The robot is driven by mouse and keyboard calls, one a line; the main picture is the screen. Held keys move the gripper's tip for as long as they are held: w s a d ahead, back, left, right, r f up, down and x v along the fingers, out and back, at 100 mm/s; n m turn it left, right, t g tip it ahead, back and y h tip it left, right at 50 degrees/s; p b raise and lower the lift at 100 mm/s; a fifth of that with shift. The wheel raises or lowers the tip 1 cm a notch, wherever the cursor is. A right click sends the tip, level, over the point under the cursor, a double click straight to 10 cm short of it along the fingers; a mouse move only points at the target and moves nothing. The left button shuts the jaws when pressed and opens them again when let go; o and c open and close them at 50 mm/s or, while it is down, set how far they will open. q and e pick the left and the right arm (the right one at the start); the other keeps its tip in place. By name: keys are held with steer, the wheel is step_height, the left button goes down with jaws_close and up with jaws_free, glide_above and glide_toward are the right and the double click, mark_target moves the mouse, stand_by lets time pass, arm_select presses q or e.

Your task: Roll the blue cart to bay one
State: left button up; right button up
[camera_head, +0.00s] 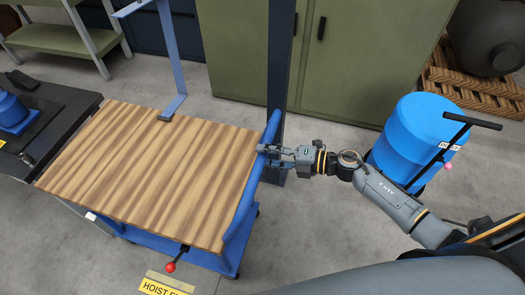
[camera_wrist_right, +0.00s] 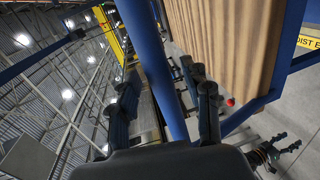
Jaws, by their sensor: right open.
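The blue cart (camera_head: 150,170) has a striped wooden top and a blue frame on wheels. A blue tubular handle (camera_head: 250,185) rises along its right end. My right gripper (camera_head: 263,155) is at the upper part of this handle. In the right wrist view the handle bar (camera_wrist_right: 152,70) runs between the spread fingers of my right gripper (camera_wrist_right: 165,95), which is open around it. Contact cannot be told. A small dark gripper (camera_wrist_right: 283,146) with an orange ring, apparently my left one, shows at the lower right of the wrist view; its jaws are too small to judge.
A blue drum (camera_head: 415,140) stands right of the cart, near my right arm. Green cabinets (camera_head: 355,60) and a dark blue post (camera_head: 281,60) stand behind. A dark bench (camera_head: 60,110) is close on the left. A yellow hoist label (camera_head: 165,286) lies in front; grey floor there is open.

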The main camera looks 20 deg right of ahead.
steer(key=shift+x, duration=0.85)
steer(key=shift+c, duration=0.4)
jaws_close()
